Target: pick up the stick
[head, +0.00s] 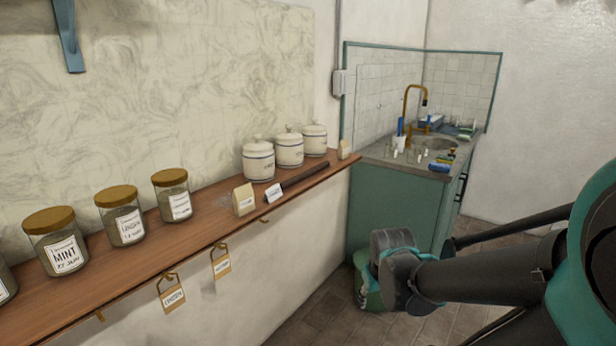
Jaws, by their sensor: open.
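A dark, thin stick (305,179) lies on the brown wooden shelf (205,240) along the wall. It lies at a slant, in front of the white lidded jars and near the shelf's front edge. Its near end is close to a small white label card (273,192). My dark and teal arm reaches in from the right, low and apart from the shelf. I cannot make out my gripper's fingers in this view. Nothing is seen touching the stick.
White lidded jars (289,149) stand behind the stick. A small tan packet (244,199) stands to its left. Glass jars (123,219) line the shelf's left part. Paper tags (172,298) hang below its edge. A green sink cabinet (390,208) stands beyond; tiled floor lies between.

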